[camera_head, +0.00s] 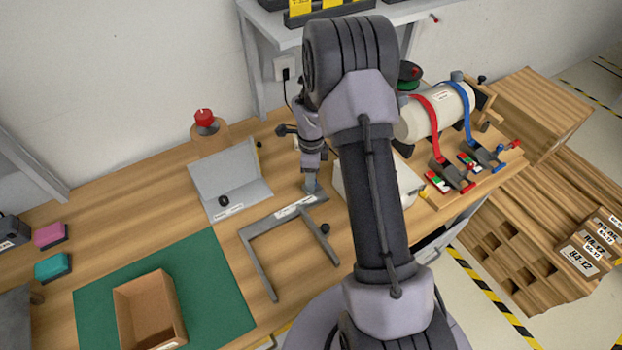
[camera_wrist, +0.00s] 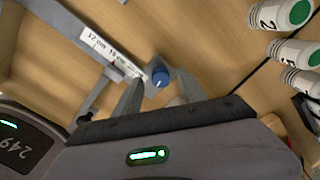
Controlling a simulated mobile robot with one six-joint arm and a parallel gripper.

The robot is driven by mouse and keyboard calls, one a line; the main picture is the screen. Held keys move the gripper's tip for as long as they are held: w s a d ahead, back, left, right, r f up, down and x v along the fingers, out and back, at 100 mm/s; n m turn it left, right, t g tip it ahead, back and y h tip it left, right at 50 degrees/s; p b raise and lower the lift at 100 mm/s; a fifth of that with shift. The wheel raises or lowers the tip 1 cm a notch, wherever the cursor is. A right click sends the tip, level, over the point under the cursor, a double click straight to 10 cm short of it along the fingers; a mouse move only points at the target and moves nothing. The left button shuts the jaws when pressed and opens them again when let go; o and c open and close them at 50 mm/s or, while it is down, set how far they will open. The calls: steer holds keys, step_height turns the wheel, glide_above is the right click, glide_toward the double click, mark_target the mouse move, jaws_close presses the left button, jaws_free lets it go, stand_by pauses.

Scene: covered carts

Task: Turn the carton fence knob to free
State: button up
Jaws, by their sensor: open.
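The carton fence is a grey angled frame (camera_head: 262,229) lying on the wooden bench in the head view, with a white label on its back bar. In the wrist view its bar (camera_wrist: 72,24) carries a label reading 12 cm and 16 cm. My gripper (camera_wrist: 157,84) is open, with one finger on each side of the knob. I cannot tell whether the fingers touch it. In the head view my gripper (camera_head: 312,186) is at the fence's back bar, and the blue knob cannot be made out.
A grey angled plate (camera_head: 233,184) stands left of the fence. An open carton (camera_head: 126,308) sits on a green mat (camera_head: 222,306). A red button (camera_head: 204,118) stands behind. Bottles with green caps (camera_wrist: 296,13) are at right in the wrist view.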

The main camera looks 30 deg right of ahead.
steer(key=shift+f, duration=0.6)
steer(key=shift+c, duration=0.5)
jaws_close()
